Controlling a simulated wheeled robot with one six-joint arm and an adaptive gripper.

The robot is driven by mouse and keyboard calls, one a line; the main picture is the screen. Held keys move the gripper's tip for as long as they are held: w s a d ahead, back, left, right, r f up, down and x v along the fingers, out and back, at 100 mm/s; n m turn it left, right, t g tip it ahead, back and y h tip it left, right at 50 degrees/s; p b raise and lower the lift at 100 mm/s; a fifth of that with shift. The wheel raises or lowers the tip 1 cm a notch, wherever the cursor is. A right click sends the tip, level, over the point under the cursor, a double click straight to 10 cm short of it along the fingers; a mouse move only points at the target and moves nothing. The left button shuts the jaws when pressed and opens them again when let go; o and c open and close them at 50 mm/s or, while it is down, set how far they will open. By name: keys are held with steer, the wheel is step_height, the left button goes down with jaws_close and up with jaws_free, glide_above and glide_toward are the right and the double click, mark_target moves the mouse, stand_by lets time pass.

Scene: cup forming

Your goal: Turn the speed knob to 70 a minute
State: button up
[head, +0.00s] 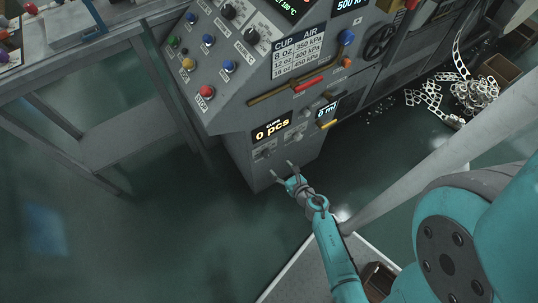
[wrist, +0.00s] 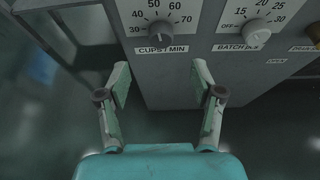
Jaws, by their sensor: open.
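In the head view my gripper (head: 282,168) is in front of the lower cabinet, below the "0 pcs" display (head: 271,131).
A second beige knob (wrist: 257,31), labelled as batch, sits to the right on the same panel. In the head view a yellow handle (head: 328,125) and a red one (head: 309,84) stick out nearby. A grey table (head: 110,140) stands to the left. Dark floor is open below the gripper.

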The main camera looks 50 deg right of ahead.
mark_target(269, 155)
steer(key=x, duration=1.1)
steer(key=shift+c, duration=0.2)
steer(key=c, duration=1.1)
